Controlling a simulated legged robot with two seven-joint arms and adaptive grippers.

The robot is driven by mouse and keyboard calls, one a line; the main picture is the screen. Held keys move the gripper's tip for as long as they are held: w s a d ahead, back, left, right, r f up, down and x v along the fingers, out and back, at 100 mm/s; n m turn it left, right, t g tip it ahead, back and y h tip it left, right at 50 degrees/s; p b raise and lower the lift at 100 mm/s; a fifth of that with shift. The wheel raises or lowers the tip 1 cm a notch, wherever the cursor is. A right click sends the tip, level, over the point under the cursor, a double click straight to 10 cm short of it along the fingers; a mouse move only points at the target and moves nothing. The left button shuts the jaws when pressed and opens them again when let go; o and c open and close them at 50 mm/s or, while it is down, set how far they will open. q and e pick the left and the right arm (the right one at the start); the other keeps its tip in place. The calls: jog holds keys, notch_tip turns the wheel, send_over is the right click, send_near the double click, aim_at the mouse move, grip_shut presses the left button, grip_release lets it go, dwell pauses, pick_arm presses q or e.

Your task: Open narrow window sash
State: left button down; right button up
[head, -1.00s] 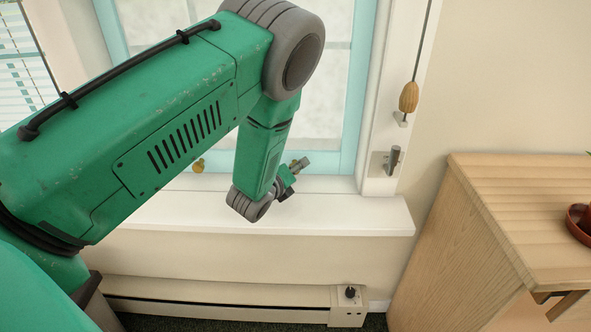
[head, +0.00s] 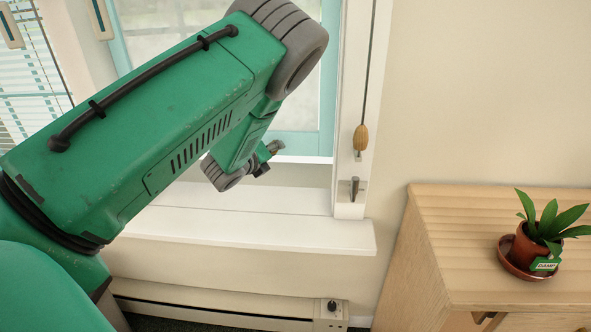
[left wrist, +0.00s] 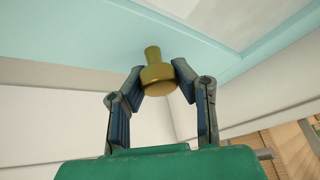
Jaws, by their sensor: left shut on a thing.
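The light blue window sash (head: 312,143) stands raised, with a gap between its bottom rail and the white sill (head: 250,228). It also shows in the left wrist view (left wrist: 85,35). A brass knob (left wrist: 157,76) is on the sash's bottom rail. My left gripper (left wrist: 156,84) is shut on this knob, one finger on each side. In the head view my left gripper (head: 268,155) is small and partly hidden behind my own green arm, and the held knob cannot be made out there. My right gripper is not in view.
A cord with a wooden pull (head: 360,138) hangs at the right window frame, above a small metal latch (head: 354,187). A wooden cabinet (head: 440,225) with a potted plant (head: 537,243) stands at the right. A baseboard heater (head: 215,305) runs below the sill. Blinds (head: 35,85) hang at the left.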

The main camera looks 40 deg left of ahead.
pick_arm(q)
jog(key=shift+h, duration=0.6)
jog(key=r+p, duration=0.1)
jog(key=r, duration=0.1)
jog(key=a+r+p, duration=0.1)
jog(key=r+p, duration=0.1)
jog(key=r, duration=0.1)
jog(key=shift+a, duration=0.2)
jog(key=r, duration=0.1)
jog(key=d+r+p, duration=0.1)
jog(key=r, duration=0.1)
jog(key=shift+y, duration=0.3)
jog(key=shift+w+d, duration=0.1)
jog(key=shift+d, duration=0.1)
jog(key=shift+a+f, duration=0.25)
jog(key=shift+a, duration=0.2)
jog(key=c, duration=1.2)
grip_release()
jog(key=shift+s, duration=0.2)
jog(key=shift+d+r, duration=0.25)
jog(key=shift+d, duration=0.05)
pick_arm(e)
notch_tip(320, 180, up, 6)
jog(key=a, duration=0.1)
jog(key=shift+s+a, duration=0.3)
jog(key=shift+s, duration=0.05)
